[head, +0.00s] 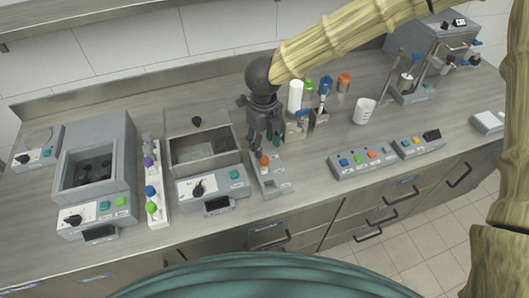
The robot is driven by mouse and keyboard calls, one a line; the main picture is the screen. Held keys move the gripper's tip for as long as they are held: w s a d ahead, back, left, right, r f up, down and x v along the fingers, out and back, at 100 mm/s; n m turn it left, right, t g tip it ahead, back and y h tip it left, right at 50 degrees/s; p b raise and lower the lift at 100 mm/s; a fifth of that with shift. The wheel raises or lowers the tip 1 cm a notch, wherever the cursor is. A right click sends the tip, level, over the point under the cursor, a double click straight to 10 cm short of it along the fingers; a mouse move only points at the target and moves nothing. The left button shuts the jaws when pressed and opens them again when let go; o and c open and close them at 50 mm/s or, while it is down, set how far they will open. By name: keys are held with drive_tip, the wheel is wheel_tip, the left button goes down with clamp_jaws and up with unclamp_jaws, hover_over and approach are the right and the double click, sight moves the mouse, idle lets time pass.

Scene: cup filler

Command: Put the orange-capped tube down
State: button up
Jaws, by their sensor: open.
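The orange-capped tube (265,160) shows as a small orange cap at the back of a small grey holder (284,187) near the counter's front. The tube's body is mostly hidden, so how deep it sits is not clear. My dark gripper (265,143) is open and points down right above and behind the orange cap. The fingertips are close to the cap; whether they touch it cannot be told.
A grey open bath (205,152) with a control box stands just left. A white rack (157,210) with several capped tubes is further left. Bottles and a white cup (364,111) stand behind right. A button panel (361,160) lies right, past some bare counter.

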drive_tip(key=shift+r+b, duration=0.4)
drive_tip(key=shift+r, duration=2.4)
